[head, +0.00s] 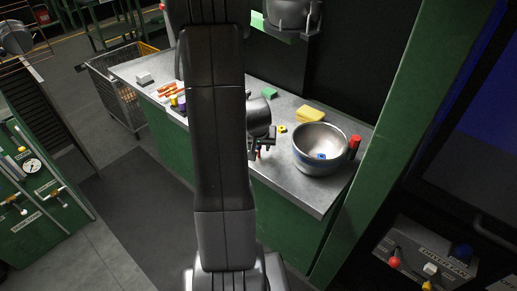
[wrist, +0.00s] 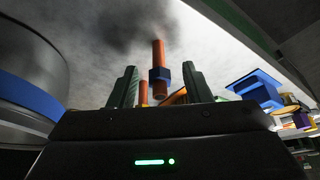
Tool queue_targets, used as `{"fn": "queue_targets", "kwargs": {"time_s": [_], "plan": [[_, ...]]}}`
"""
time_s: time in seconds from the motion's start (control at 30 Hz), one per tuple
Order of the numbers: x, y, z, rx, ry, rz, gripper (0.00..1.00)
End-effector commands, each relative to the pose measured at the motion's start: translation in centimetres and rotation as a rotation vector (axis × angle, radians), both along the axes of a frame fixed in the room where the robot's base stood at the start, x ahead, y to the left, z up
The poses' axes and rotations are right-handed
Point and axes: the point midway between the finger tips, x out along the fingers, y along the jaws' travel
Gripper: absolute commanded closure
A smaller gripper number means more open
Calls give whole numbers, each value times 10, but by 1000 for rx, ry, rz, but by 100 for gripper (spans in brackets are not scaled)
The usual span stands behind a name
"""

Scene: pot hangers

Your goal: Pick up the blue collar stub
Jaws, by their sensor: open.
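The blue collar stub shows in the wrist view as an orange rod with a dark blue collar (wrist: 159,74) around it. It lies in the gap between the two fingers of my gripper (wrist: 158,86). The fingers are apart, with a visible space on each side of the collar, so my gripper is open. In the head view my gripper (head: 257,144) is low over the counter, left of the metal bowl. The stub is mostly hidden there; a small orange-red bit shows under the fingers.
Several coloured pieces lie at the counter's left.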

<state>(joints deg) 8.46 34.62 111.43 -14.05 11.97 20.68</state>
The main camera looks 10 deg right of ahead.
Motion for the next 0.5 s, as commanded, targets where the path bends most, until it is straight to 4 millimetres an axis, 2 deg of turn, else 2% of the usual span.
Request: {"fn": "queue_targets", "kwargs": {"time_s": [0.2,0.43,0.5], "plan": [[0,0,0,0,-1,0,56],[0,0,0,0,0,0,100],[0,0,0,0,-1,0,100]]}}
